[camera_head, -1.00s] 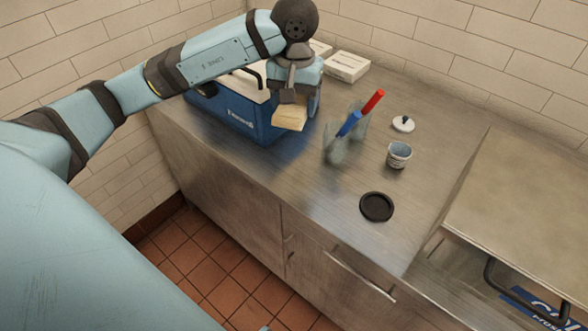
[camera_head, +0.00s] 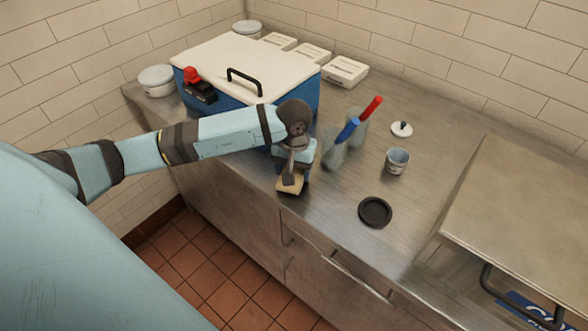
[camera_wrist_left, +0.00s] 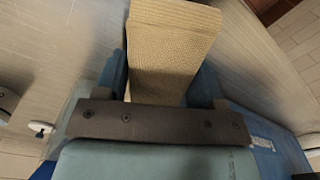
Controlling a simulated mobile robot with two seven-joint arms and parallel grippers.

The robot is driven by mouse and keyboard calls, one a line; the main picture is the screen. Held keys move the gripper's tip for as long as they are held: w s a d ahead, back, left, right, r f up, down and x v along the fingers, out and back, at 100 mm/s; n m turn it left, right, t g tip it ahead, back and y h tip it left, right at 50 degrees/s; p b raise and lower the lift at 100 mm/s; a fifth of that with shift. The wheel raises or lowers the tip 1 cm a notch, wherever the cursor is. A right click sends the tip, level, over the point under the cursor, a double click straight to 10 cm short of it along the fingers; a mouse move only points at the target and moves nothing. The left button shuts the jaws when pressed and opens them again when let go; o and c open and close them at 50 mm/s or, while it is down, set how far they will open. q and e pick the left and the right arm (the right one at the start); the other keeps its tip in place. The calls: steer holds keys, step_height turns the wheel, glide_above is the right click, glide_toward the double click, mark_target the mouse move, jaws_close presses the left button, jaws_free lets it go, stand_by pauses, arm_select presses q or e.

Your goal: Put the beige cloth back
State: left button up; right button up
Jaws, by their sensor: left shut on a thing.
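The beige cloth (camera_head: 291,184) is folded into a small block. In the head view it shows below my left gripper (camera_head: 293,172), near the front edge of the counter. My left gripper is shut on the cloth. In the left wrist view the ribbed cloth (camera_wrist_left: 165,50) stands out from between the fingers (camera_wrist_left: 165,88), with the steel counter around it. I cannot tell whether the cloth touches the counter. My right gripper is not in view.
A blue cooler with a white lid (camera_head: 235,62) stands behind my left arm. Red- and blue-handled tools (camera_head: 352,128), a small cup (camera_head: 397,161), a black disc (camera_head: 375,212) and a white lid (camera_head: 402,129) lie to the right. White boxes (camera_head: 345,72) line the wall.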

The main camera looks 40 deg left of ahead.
arm_select(q)
steer(key=shift+f, duration=0.35)
steer(key=shift+f, duration=0.1)
steer(key=shift+f+b, duration=0.15)
steer(key=shift+b, duration=0.2)
steer(key=o, duration=0.9)
steer(key=shift+r+p, duration=0.35)
steer(key=shift+p, duration=0.1)
step_height(320, 180, up, 12)
steer(key=b, duration=0.1)
steer(key=shift+f, duration=0.1)
